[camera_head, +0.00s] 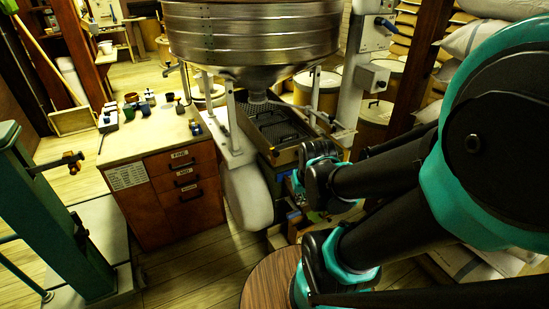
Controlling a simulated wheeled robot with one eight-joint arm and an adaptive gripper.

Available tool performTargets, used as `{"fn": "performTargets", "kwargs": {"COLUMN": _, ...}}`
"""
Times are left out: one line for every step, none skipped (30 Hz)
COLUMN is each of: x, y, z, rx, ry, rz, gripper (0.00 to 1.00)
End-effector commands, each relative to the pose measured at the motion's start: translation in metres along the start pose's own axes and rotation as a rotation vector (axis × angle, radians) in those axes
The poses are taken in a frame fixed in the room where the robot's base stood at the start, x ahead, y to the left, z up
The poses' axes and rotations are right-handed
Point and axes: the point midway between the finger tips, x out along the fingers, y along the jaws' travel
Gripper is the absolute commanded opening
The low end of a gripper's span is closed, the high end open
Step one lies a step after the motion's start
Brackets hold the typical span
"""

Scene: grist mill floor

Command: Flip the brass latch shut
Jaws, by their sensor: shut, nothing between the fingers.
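I cannot make out the brass latch in the head view. The mill's open-topped sieve box (271,124), with a dark mesh floor and a brass-coloured front edge, sits under the large metal hopper (252,40). My arm comes in from the right, and its dark and teal outer links end close to the front right of the sieve box. My gripper's fingers cannot be made out; the links seem to cover them. The links also hide part of the mill's lower front, so I cannot tell whether anything touches it.
A wooden cabinet (168,190) with labelled drawers stands left of the mill, small cups and jars on its top. A green scale column (55,215) stands at far left. A round wooden top (268,283) is at the front. Floorboards (195,262) between are clear.

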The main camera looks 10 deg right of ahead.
Motion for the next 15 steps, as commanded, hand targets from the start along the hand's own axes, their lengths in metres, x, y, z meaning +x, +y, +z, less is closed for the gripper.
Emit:
{"fn": "performTargets", "kwargs": {"x": 0.000, "y": 0.000, "z": -0.002, "rx": -0.008, "ry": -0.001, "rz": 0.001, "gripper": 0.00}}
{"fn": "performTargets", "kwargs": {"x": 0.000, "y": 0.000, "z": -0.004, "rx": -0.017, "ry": -0.003, "rz": 0.002, "gripper": 0.00}}
{"fn": "performTargets", "kwargs": {"x": -0.001, "y": -0.001, "z": -0.007, "rx": -0.035, "ry": -0.007, "rz": 0.003, "gripper": 0.00}}
{"fn": "performTargets", "kwargs": {"x": -0.001, "y": -0.001, "z": -0.011, "rx": -0.055, "ry": -0.010, "rz": 0.005, "gripper": 0.00}}
{"fn": "performTargets", "kwargs": {"x": -0.001, "y": -0.001, "z": -0.016, "rx": -0.078, "ry": -0.015, "rz": 0.007, "gripper": 0.00}}
{"fn": "performTargets", "kwargs": {"x": -0.002, "y": -0.002, "z": -0.023, "rx": -0.118, "ry": -0.022, "rz": 0.009, "gripper": 0.00}}
{"fn": "performTargets", "kwargs": {"x": -0.002, "y": -0.003, "z": -0.030, "rx": -0.153, "ry": -0.029, "rz": 0.012, "gripper": 0.00}}
{"fn": "performTargets", "kwargs": {"x": -0.002, "y": -0.003, "z": -0.036, "rx": -0.192, "ry": -0.037, "rz": 0.015, "gripper": 0.00}}
{"fn": "performTargets", "kwargs": {"x": -0.002, "y": -0.004, "z": -0.047, "rx": -0.248, "ry": -0.049, "rz": 0.020, "gripper": 0.00}}
{"fn": "performTargets", "kwargs": {"x": -0.002, "y": -0.006, "z": -0.055, "rx": -0.294, "ry": -0.057, "rz": 0.023, "gripper": 0.00}}
{"fn": "performTargets", "kwargs": {"x": -0.002, "y": -0.007, "z": -0.063, "rx": -0.342, "ry": -0.067, "rz": 0.025, "gripper": 0.00}}
{"fn": "performTargets", "kwargs": {"x": -0.001, "y": -0.009, "z": -0.075, "rx": -0.406, "ry": -0.081, "rz": 0.030, "gripper": 0.00}}
{"fn": "performTargets", "kwargs": {"x": -0.001, "y": -0.010, "z": -0.083, "rx": -0.453, "ry": -0.091, "rz": 0.032, "gripper": 0.00}}
{"fn": "performTargets", "kwargs": {"x": 0.000, "y": -0.012, "z": -0.091, "rx": -0.501, "ry": -0.101, "rz": 0.034, "gripper": 0.00}}
{"fn": "performTargets", "kwargs": {"x": 0.002, "y": -0.014, "z": -0.102, "rx": -0.564, "ry": -0.115, "rz": 0.037, "gripper": 0.00}}
